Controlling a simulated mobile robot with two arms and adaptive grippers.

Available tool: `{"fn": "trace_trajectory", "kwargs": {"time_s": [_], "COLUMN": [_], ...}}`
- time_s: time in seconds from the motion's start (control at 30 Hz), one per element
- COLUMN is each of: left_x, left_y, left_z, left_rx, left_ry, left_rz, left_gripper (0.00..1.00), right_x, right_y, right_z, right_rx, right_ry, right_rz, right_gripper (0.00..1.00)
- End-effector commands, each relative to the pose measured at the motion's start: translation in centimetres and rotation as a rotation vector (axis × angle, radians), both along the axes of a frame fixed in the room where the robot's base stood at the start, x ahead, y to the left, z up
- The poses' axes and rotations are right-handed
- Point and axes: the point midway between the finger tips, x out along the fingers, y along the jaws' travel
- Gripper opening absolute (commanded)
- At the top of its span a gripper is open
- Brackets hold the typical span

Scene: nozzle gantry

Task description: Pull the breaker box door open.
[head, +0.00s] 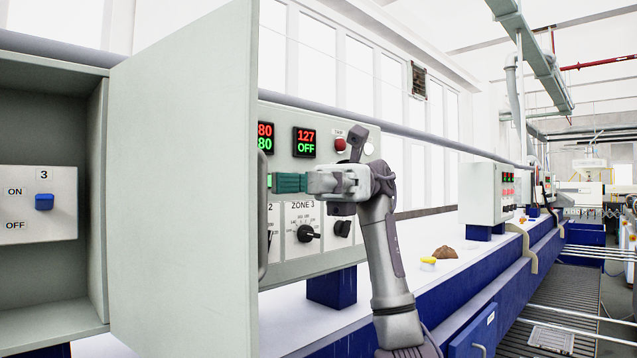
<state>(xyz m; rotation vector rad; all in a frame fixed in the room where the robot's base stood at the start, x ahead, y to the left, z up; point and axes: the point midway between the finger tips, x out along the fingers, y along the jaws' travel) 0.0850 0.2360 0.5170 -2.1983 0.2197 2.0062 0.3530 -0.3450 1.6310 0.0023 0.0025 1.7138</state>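The breaker box (55,340) fills the left of the head view, and its interior shows. Its grey door (182,190) stands swung well out from the box, hinged at the box's right side. The door's handle (262,225) shows as a vertical bar along the door's right edge, mostly on the far face. My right gripper (272,182), with green fingers, points left, its tips at or just beside the handle. I cannot tell whether the fingers touch or hold it. My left gripper is not in view.
Inside the box is a panel marked 3 with a blue switch (44,202) between ON and OFF. Behind the door and my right arm stands a control cabinet (308,265) with displays and knobs. A brown lump (445,252) and a yellow item (428,261) lie on the white surface.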

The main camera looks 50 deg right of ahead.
Motion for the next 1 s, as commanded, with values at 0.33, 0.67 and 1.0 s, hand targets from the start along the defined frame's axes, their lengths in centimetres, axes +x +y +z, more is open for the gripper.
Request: {"fn": "trace_trajectory", "kwargs": {"time_s": [0.33,0.67,1.0], "left_x": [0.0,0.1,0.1], "left_y": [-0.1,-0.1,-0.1], "left_z": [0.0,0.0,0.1], "left_rx": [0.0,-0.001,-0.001], "left_ry": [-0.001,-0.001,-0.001], "left_rz": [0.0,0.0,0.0], "left_gripper": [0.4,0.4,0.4], "right_x": [0.6,0.6,0.7], "right_y": [-4.3,-4.5,-4.5], "right_z": [0.0,0.0,0.1], "right_rx": [0.0,-0.001,-0.001], "right_ry": [-0.001,-0.001,0.0], "right_rz": [0.0,0.0,0.0], "right_gripper": [0.37,0.37,0.37]}}
